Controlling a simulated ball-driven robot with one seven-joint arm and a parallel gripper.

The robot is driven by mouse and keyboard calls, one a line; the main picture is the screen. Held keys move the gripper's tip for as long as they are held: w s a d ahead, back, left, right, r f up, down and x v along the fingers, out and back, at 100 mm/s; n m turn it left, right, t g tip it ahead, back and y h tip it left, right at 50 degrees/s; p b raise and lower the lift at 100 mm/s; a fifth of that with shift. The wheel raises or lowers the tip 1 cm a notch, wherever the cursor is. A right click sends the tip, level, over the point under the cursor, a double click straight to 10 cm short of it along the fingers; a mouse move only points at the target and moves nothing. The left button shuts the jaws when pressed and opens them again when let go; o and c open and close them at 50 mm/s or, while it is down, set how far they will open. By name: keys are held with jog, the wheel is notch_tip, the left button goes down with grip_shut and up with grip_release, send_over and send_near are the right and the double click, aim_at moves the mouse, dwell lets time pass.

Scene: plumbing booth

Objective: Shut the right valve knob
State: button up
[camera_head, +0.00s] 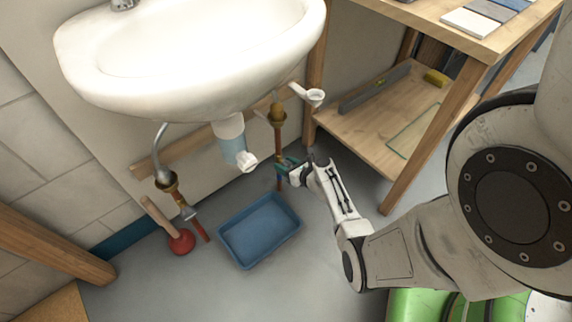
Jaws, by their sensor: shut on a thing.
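The right valve sits on the copper pipe (279,145) under the right side of the sink. Its knob (281,162) shows as a small blue-green part at my gripper's tip. My gripper (288,169) reaches in from the right and is shut on this knob. The fingers hide part of the knob, and its exact turn angle is too small to tell. The left valve (187,212) is on the other pipe, lower left, apart from my gripper.
The white sink (190,65) overhangs the pipes. The drain trap (233,145) hangs left of my gripper. A blue tray (258,232) lies on the floor below. A wooden shelf table (375,115) is close on the right.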

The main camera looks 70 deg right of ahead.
jog(key=shift+m+y, duration=0.3)
jog(key=shift+m, duration=0.2)
jog(key=o, duration=1)
jog(key=shift+c, duration=0.2)
jog(key=shift+s+a+r+p, duration=0.15)
jog(key=shift+s+r+p, duration=0.1)
jog(key=shift+s+p, duration=0.25)
jog(key=p+v, duration=0.4)
jog(key=v, duration=0.5)
jog(key=shift+s+a+p, duration=0.2)
jog(key=shift+s+p, duration=0.15)
jog(key=shift+s, duration=0.05)
jog(key=shift+f, duration=0.1)
